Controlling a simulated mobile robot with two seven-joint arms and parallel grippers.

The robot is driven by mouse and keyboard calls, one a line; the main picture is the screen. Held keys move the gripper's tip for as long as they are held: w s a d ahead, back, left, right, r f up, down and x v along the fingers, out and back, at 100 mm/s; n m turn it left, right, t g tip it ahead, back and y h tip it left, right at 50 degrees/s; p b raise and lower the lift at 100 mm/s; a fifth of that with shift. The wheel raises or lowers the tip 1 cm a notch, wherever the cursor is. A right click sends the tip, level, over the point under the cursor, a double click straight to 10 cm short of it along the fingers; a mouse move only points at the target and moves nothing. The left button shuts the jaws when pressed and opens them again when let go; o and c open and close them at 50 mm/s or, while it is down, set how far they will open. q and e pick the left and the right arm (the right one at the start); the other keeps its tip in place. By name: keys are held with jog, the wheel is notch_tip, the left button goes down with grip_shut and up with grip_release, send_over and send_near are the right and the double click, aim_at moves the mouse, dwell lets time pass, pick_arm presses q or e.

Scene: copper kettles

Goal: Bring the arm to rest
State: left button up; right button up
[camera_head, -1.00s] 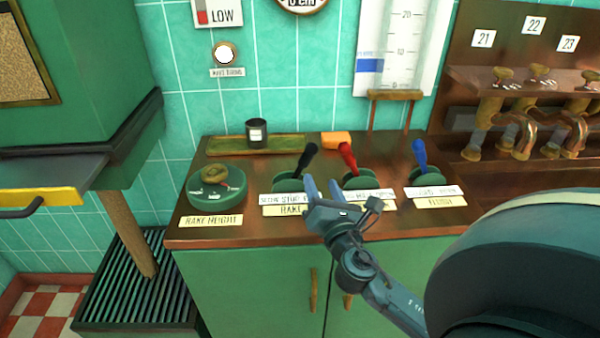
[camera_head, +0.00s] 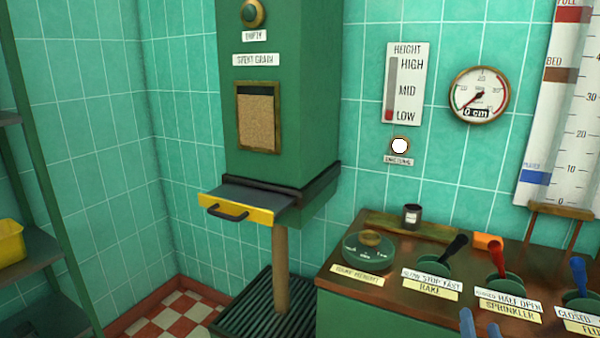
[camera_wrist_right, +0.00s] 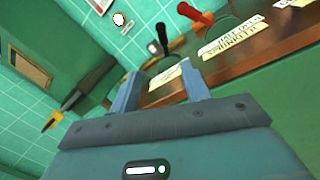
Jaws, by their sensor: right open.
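My right gripper (camera_head: 474,324) shows only its blue fingertips at the bottom edge of the head view, in front of the SPRINKLER label. In the right wrist view its two fingers (camera_wrist_right: 163,84) stand apart with nothing between them. A black RAKE lever (camera_head: 456,248) and a red SPRINKLER lever (camera_head: 494,258) stand on the console beyond the fingers. Both also show in the wrist view, the black lever (camera_wrist_right: 162,40) and the red lever (camera_wrist_right: 194,16). No contact with either is visible. The rest of my right arm is outside the head view. My left gripper is not in view.
The wooden console (camera_head: 340,285) also carries a green rake-height dial (camera_head: 368,252), a dark cup (camera_head: 412,217) and a blue lever (camera_head: 579,275). A green spent-grain box (camera_head: 275,130) with a yellow-fronted tray (camera_head: 237,209) hangs at left above a slatted grate (camera_head: 245,318). A shelf rack (camera_head: 45,180) stands far left.

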jog(key=s+a+f+m+g+y+p, duration=0.2)
jog(key=s+a+f+m+g+y, duration=0.25)
jog(key=a+f+m, duration=0.45)
pick_arm(q)
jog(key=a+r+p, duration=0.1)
jog(key=p, duration=0.1)
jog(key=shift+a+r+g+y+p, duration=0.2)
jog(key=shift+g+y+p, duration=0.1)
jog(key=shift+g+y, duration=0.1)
pick_arm(e)
jog(key=s+a+f+m+g+y, duration=0.2)
jog(key=s+a+f+m+y, duration=0.3)
jog(key=s+a+m, duration=0.5)
jog(key=a+f+m, duration=0.1)
jog(key=a+m, duration=0.1)
jog(key=m, duration=0.2)
jog(key=shift+f+g+y, duration=0.15)
jog(key=shift+g+y, duration=0.2)
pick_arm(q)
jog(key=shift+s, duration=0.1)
